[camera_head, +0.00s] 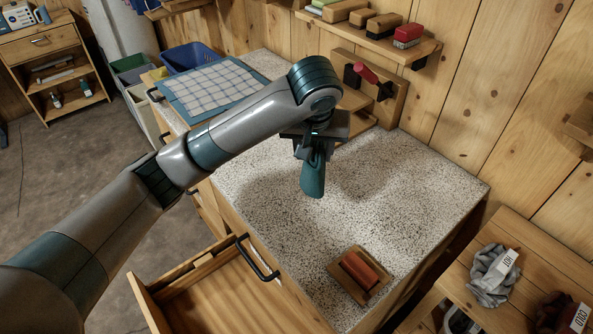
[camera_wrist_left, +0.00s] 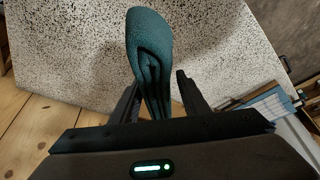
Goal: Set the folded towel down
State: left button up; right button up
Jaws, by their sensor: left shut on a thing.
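A dark teal folded towel (camera_head: 313,175) hangs below my left gripper (camera_head: 312,148) in the head view, above the speckled worktop (camera_head: 400,190). The left gripper is shut on the towel's upper part. In the left wrist view the towel (camera_wrist_left: 149,50) stands out between the two fingers of the left gripper (camera_wrist_left: 155,88), its folded layers showing as ridges. The speckled worktop (camera_wrist_left: 215,50) lies behind it. A soft shadow falls on the worktop around the towel, and the towel appears apart from the surface. My right gripper is not in either view.
A red block on a wooden board (camera_head: 340,278) lies near the worktop's front edge. A checked cloth (camera_head: 217,88) lies at the far left end, by a blue bin (camera_head: 190,57). An open drawer (camera_head: 215,295) juts out in front. The worktop's middle and right are clear.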

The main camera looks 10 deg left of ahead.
pick_arm(q)
jog(key=shift+s+a+r, duration=0.15)
jog(key=shift+s, duration=0.05)
jog(key=shift+w+a, duration=0.15)
jog(key=shift+w, duration=0.05)
jog(key=w+a+f+p, duration=0.3)
jog(key=a+f, duration=0.4)
jog(key=a, duration=0.3)
jog(key=shift+w+a+p, duration=0.3)
jog(key=shift+p, duration=0.2)
jog(key=shift+f, duration=0.1)
jog(key=shift+f+p, duration=0.9)
jog(key=shift+f, duration=1.05)
